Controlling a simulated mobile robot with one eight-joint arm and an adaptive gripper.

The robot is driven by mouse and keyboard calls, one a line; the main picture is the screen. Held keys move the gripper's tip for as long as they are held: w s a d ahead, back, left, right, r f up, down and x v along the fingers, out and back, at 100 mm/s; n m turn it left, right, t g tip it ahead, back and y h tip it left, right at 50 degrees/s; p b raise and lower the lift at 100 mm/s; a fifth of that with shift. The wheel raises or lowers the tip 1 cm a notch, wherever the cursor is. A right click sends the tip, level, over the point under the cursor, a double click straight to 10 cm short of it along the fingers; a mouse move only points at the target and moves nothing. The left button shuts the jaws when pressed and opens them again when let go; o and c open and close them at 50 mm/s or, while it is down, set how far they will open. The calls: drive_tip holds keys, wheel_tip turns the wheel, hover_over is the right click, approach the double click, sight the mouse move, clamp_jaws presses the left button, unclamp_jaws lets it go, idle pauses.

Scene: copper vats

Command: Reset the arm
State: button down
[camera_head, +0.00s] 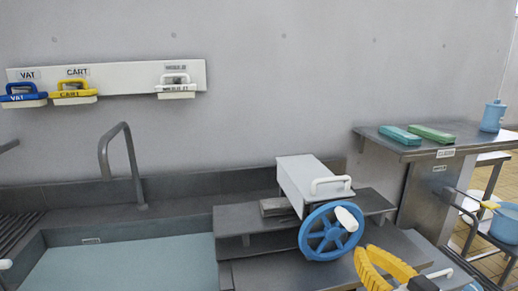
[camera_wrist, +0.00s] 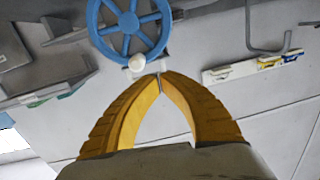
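My gripper (camera_head: 364,252) has yellow fingers and is at the lower right of the head view, just right of and below the blue handwheel (camera_head: 331,232). In the wrist view, the fingertips of my gripper (camera_wrist: 160,76) come together with nothing visible between them. The wheel (camera_wrist: 128,25) is beyond the tips there, with its white knob (camera_wrist: 137,62) just left of them in the picture. In the head view the knob (camera_head: 348,218) is apart from the fingers.
A white box with a handle (camera_head: 305,179) stands behind the wheel on a grey stepped bench. A sink with a tap (camera_head: 122,165) is left. A steel side table (camera_head: 400,147) holds two green-blue blocks and a blue jug (camera_head: 492,117). Labelled brushes hang on a wall rail (camera_head: 130,75).

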drive_tip(key=s+a+f+g, duration=0.2)
drive_tip(key=a+f+g, duration=0.4)
drive_tip(key=a+f, duration=0.1)
drive_tip(key=s+d+f+m+g+h, duration=0.1)
drive_tip(key=s+d+m+g+h, duration=0.1)
drive_tip(key=s, duration=0.5)
drive_tip(key=shift+d+m+g+h, duration=0.3)
drive_tip(key=shift+d+g+h, duration=0.6)
drive_tip(key=shift+h, duration=0.6)
